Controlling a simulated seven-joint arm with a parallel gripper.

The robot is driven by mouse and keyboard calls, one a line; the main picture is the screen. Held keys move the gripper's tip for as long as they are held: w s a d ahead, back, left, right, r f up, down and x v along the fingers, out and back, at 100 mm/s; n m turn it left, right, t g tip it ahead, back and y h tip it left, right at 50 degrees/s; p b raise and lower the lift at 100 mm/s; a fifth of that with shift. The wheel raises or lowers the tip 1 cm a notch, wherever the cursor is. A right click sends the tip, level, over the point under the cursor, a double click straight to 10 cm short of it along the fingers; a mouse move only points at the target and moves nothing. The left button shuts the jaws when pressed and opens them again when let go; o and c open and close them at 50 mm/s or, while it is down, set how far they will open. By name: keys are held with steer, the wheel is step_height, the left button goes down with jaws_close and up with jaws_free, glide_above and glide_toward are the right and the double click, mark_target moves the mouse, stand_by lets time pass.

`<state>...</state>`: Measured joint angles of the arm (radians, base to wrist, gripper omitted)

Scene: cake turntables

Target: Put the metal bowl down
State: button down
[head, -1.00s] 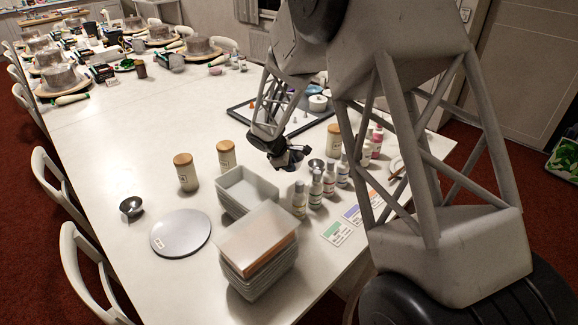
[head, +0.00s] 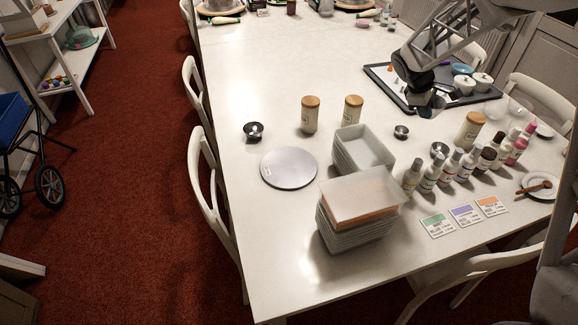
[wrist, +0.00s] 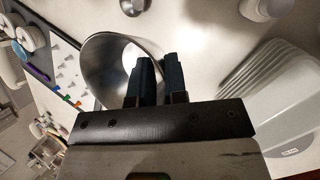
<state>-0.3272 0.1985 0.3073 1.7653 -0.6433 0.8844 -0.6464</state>
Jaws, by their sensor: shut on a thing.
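My gripper (head: 424,104) hangs over the table by the near left edge of the dark tray. In the wrist view its two fingers (wrist: 159,80) are closed on the rim of a shiny metal bowl (wrist: 108,62). The held bowl is tilted in that view, its mouth facing the camera. In the head view the dark arm end mostly hides it, and I cannot tell whether it touches the table. Other small metal bowls stand on the table: one at left (head: 253,131), one just in front of my gripper (head: 401,132) and one behind the bottles (head: 439,150).
The tray (head: 385,82) holds pots and small tools. Bottles (head: 453,167) and a lidded jar (head: 470,132) stand to the right. Stacked white containers (head: 356,236), a grey disc (head: 289,167) and two more jars (head: 310,115) stand left.

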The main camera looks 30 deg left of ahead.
steer(key=s+a, duration=0.4)
steer(key=a, duration=0.5)
steer(key=s+a, duration=0.5)
steer(key=a, duration=0.3)
glide_above(305, 173)
steer(key=a, duration=0.2)
step_height(305, 173, down, 10)
steer(key=shift+s+d+f, duration=0.2)
steer(key=shift+s+f, duration=0.1)
steer(key=shift+s, duration=0.05)
steer(key=shift+f, duration=3.1)
steer(key=shift+f, duration=1.85)
steer(key=shift+f, duration=0.1)
